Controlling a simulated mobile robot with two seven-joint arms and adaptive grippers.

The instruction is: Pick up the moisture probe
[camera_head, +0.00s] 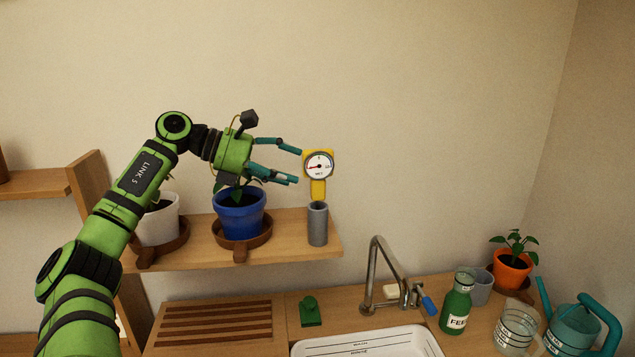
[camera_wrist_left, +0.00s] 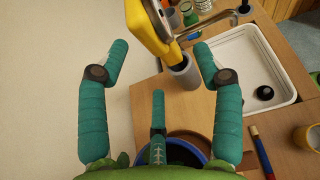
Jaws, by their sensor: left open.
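The moisture probe (camera_head: 318,188) is yellow with a round white dial and stands upright in a grey cylindrical holder (camera_head: 318,226) at the right end of the wooden shelf. In the left wrist view the yellow probe (camera_wrist_left: 148,28) shows at the top, its lower end in the grey holder (camera_wrist_left: 183,73). My left gripper (camera_head: 299,166) is open and empty, just left of the dial, its teal fingers pointing at the probe. In the left wrist view its two outer fingertips lie on either side of the probe, with no contact visible. My right gripper is not in view.
A blue pot (camera_head: 239,218) stands on the shelf below my left gripper, with a white pot (camera_head: 158,225) further left. Below are a tap (camera_head: 375,265), a white sink (camera_head: 400,344), a green bottle (camera_head: 456,300) and a teal watering can (camera_head: 570,325). The wall right of the probe is bare.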

